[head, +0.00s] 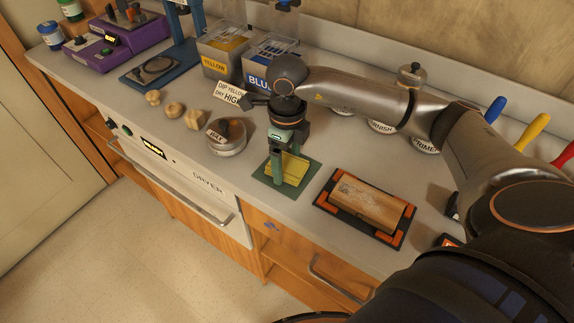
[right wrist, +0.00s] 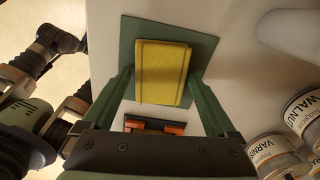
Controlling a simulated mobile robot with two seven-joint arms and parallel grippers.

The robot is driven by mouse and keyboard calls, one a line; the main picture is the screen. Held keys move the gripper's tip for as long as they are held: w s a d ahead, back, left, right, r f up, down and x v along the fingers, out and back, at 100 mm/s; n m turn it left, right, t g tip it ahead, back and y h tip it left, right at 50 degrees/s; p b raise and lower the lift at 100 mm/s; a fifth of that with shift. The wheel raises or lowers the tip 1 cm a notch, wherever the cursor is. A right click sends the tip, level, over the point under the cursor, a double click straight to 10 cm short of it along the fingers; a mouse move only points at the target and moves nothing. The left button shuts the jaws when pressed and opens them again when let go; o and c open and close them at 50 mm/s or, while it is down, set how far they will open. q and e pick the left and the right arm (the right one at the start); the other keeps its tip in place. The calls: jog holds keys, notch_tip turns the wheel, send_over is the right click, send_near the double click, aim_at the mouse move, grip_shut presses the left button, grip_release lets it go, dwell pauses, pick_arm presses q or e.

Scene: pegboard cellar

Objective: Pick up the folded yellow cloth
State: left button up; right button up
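The folded yellow cloth (head: 287,168) lies on a green mat (head: 262,178) near the counter's front edge. It shows whole in the right wrist view (right wrist: 162,72), flat on the mat (right wrist: 206,45). My right gripper (head: 285,178) points down over it. Its green fingers stand one on each side of the cloth, with a narrow gap visible at the sides in the right wrist view (right wrist: 161,85). The gripper is open and the cloth still rests on the mat. In the head view the fingers hide part of the cloth. My left gripper cannot be made out.
A wooden block (head: 368,202) sits in a black and orange holder (head: 327,205) to the right. A round tin (head: 227,137), wooden knobs (head: 174,109) and yellow (head: 222,55) and blue (head: 262,72) bins stand to the left. Varnish cans (right wrist: 277,155) stand behind my right arm.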

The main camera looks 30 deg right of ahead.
aim_at(287, 164)
jog(key=c, duration=1.1)
jog(key=shift+o, duration=0.2)
jog(key=shift+r, duration=0.55)
notch_tip(287, 164, up, 2)
jog(key=shift+a+r+b, duration=0.1)
jog(key=shift+r+b, duration=0.15)
jog(key=shift+b, duration=0.1)
jog(key=s+a+r, duration=0.5)
jog(key=s+r, duration=0.4)
jog(key=s, duration=0.4)
jog(key=shift+r, duration=0.2)
jog(key=shift+a, duration=0.1)
